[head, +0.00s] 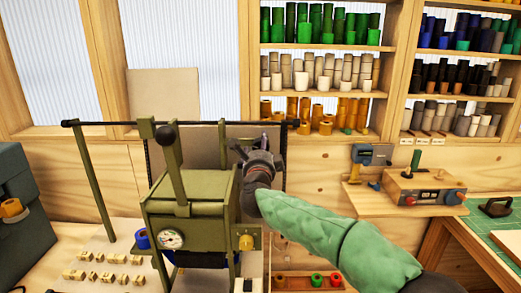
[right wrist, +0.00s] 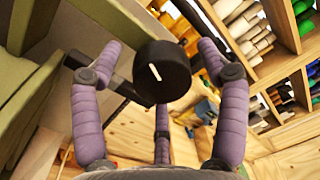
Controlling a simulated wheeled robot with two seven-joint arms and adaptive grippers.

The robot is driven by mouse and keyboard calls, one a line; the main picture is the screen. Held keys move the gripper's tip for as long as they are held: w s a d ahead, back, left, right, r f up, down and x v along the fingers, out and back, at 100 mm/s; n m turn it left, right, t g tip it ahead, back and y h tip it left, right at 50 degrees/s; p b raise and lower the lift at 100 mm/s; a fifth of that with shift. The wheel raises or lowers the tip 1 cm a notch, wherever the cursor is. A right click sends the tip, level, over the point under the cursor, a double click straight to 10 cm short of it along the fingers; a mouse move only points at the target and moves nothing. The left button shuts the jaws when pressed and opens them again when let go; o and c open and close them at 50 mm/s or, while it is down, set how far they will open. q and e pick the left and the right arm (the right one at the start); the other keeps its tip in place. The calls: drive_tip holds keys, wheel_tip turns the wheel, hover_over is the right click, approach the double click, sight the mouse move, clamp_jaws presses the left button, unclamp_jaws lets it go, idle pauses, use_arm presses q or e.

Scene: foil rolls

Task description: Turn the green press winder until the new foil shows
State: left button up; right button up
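The green press (head: 185,215) stands on the bench, with a tall black-knobbed lever and a dial on its front. A horizontal bar with dark ends runs across its top. My right gripper (head: 247,150) is at the press's upper right side. In the right wrist view its purple fingers stand apart around a black round knob (right wrist: 165,75) with a short white mark, likely the winder. I see small gaps between fingers and knob; firm contact does not show. In the head view the gripper mostly hides the knob. My left gripper is not in view.
A dark case (head: 25,205) stands at far left. A tray with red and green rolls (head: 308,282) is below my right arm. Shelves of rolls (head: 320,70) line the back.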

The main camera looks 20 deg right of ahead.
drive_tip(key=v, duration=1.2)
drive_tip(key=w+d+n+p, duration=0.1)
drive_tip(key=w+n+p, duration=0.3)
drive_tip(key=n+p, duration=0.3)
drive_tip(key=w+d+r+n+g+p, duration=0.1)
drive_tip(key=w+n+p, duration=0.2)
drive_tip(key=n+p, duration=0.4)
drive_tip(key=w+d+n+p, duration=0.1)
drive_tip(key=w+n+p, duration=0.3)
drive_tip(key=p, duration=0.9)
drive_tip(key=shift+w+d+r+n+h, duration=0.1)
drive_tip(key=shift+w+n+h, duration=0.1)
drive_tip(key=shift+n, duration=0.55)
drive_tip(key=shift+w+d+r+n+h, duration=0.1)
drive_tip(key=shift+n+h, duration=0.1)
drive_tip(key=shift+n, duration=0.55)
drive_tip(key=c, duration=1.1)
